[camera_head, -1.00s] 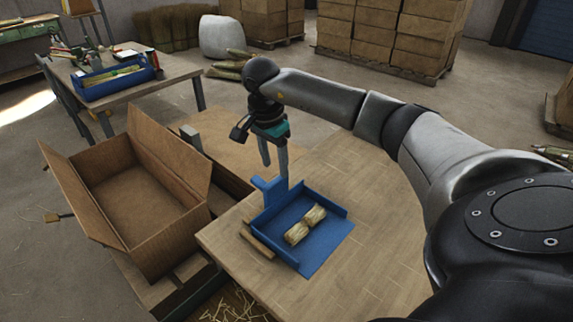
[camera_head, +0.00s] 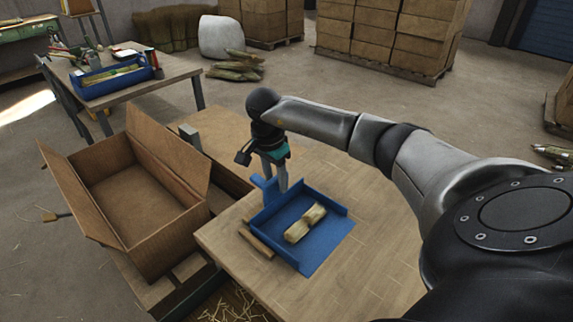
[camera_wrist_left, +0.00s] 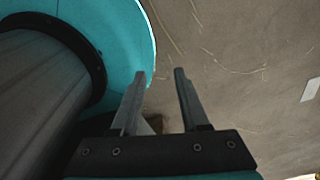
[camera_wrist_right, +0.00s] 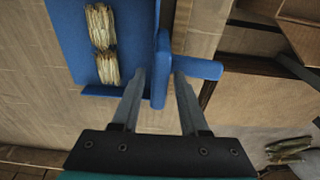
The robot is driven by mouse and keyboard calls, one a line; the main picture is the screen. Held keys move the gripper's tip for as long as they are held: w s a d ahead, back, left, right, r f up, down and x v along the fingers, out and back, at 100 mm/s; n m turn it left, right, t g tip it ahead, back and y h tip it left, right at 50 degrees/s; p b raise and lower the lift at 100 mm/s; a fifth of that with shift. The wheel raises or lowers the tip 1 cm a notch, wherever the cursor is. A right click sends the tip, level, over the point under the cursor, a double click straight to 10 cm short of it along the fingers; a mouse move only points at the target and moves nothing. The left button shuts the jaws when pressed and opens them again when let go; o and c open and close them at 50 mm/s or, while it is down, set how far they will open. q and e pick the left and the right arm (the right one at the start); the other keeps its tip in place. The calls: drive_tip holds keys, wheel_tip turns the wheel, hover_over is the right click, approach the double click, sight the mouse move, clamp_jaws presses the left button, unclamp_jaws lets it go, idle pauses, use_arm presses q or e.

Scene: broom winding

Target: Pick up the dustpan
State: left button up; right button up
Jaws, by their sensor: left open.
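The blue dustpan (camera_head: 325,245) lies on the wooden table, with two straw-coloured bundles (camera_head: 305,223) in its pan. Its handle (camera_head: 263,183) stands at the pan's far left end; in the right wrist view the handle (camera_wrist_right: 205,68) shows at the fingertips. My right gripper (camera_head: 275,184) is open and points down at the handle. In the right wrist view, an upright blue part of the dustpan shows between its open fingers (camera_wrist_right: 160,71); contact cannot be told. My left gripper (camera_wrist_left: 156,72) is open and empty above the floor, outside the head view.
An open cardboard box (camera_head: 140,205) stands left of the wooden table (camera_head: 375,270). A brown wooden piece (camera_head: 257,243) lies beside the pan's left edge. A blue tray (camera_head: 112,80) sits on a back-left table. The wooden table's right side is clear.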

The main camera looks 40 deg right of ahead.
clamp_jaws()
idle(1.1)
